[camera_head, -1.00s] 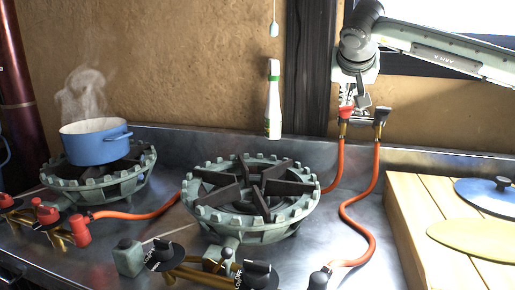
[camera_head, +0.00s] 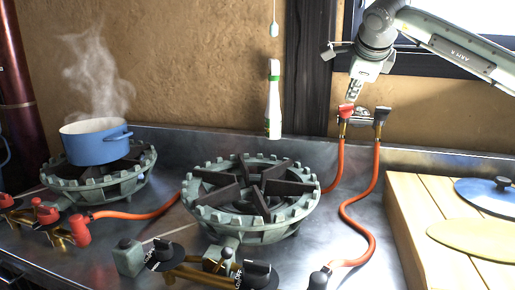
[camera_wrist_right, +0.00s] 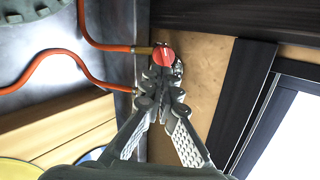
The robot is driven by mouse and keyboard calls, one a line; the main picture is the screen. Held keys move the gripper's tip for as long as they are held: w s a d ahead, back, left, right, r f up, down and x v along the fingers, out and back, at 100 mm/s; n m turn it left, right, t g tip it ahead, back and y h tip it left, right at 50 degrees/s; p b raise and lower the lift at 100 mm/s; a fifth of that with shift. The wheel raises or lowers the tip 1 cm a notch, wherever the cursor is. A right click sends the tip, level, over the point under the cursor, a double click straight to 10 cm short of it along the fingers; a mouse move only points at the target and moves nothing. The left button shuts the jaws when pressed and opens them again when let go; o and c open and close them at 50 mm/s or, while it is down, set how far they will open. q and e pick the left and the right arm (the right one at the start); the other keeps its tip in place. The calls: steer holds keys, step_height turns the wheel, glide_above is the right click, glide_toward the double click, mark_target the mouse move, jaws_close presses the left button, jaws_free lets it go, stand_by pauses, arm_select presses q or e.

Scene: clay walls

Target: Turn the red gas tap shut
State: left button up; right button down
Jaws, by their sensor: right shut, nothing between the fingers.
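The red gas tap (camera_head: 345,111) sits at the back wall, on top of a brass fitting with an orange hose below it. In the right wrist view its red knob (camera_wrist_right: 164,55), with a pale mark, lies just beyond the fingertips. My right gripper (camera_head: 352,97) is shut and empty, pointing down just above the red tap. In the right wrist view my gripper (camera_wrist_right: 164,88) has its fingertips together; I cannot tell whether they touch the knob. The tap's exact angle is hard to read. My left gripper is not in view.
A black tap (camera_head: 381,115) stands just right of the red one. A white bottle (camera_head: 273,100) is to the left. A steaming blue pot (camera_head: 95,143) sits on the left burner; the middle burner (camera_head: 250,195) is bare. A wooden board (camera_head: 410,215) with lids lies at right.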

mark_target(345, 110)
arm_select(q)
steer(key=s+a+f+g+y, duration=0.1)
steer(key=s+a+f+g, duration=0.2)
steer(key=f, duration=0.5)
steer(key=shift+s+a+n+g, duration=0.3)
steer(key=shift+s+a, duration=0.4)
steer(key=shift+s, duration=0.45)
arm_select(e)
steer(key=w+d+f+m, duration=0.2)
steer(key=m, duration=0.9)
steer(key=w+d+f+m+y, duration=0.1)
steer(key=w+d+f+m, duration=0.1)
steer(key=m, duration=0.8)
steer(key=shift+d+f+m+y, duration=0.25)
steer(key=shift+m+y, duration=0.05)
steer(key=shift+m, duration=0.1)
steer(key=shift+w+a+r, duration=0.15)
steer(key=shift+w+a, duration=0.2)
steer(key=shift+a, duration=0.25)
